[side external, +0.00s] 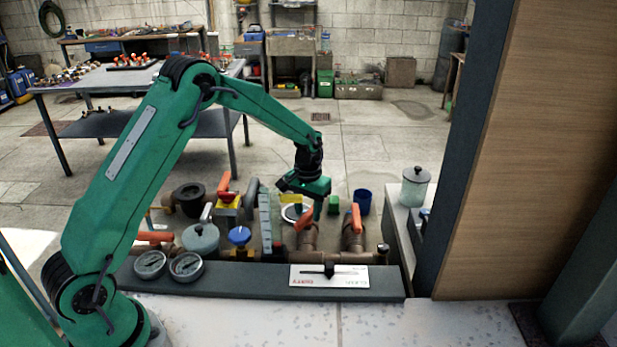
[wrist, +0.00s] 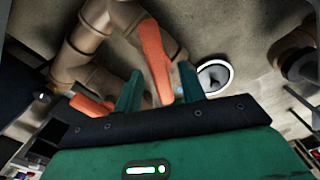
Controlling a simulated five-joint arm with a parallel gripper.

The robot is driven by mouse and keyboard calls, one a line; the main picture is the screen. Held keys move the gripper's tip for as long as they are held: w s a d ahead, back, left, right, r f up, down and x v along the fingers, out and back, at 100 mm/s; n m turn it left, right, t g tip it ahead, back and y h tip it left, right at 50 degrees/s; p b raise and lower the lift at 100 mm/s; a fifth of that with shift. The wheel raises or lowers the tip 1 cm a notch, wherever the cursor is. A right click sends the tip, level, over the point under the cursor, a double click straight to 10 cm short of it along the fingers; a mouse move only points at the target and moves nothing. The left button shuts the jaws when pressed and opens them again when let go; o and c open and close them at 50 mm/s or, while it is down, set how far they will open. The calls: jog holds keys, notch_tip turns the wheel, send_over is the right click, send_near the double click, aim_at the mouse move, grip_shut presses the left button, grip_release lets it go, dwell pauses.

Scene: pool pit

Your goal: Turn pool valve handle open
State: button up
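Two orange valve handles stand on brown pipes in the side view: one (side external: 304,218) just below my gripper (side external: 305,203), the other (side external: 357,217) to its right. In the wrist view one orange handle (wrist: 154,58) reaches between my gripper's two green fingers (wrist: 160,87). The fingers are apart, with visible gaps, and do not appear closed on it. Another orange handle (wrist: 92,105) lies left of the fingers, partly hidden by my gripper. Whether any finger touches a handle cannot be told.
Brown pipes (wrist: 88,45) crowd around the handles. A dark ledge with a white label plate (side external: 343,278) runs in front. Two gauges (side external: 186,266), a blue knob (side external: 239,235) and a yellow-red switch (side external: 228,203) stand left. A blue cup (side external: 363,201) and lidded jar (side external: 415,186) stand right.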

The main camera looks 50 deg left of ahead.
aim_at(310, 211)
jog(key=shift+r, duration=3.9)
jog(key=shift+w+a+f, duration=0.1)
jog(key=shift+w, duration=0.4)
jog(key=shift+f, duration=0.1)
jog(key=shift+f, duration=3.85)
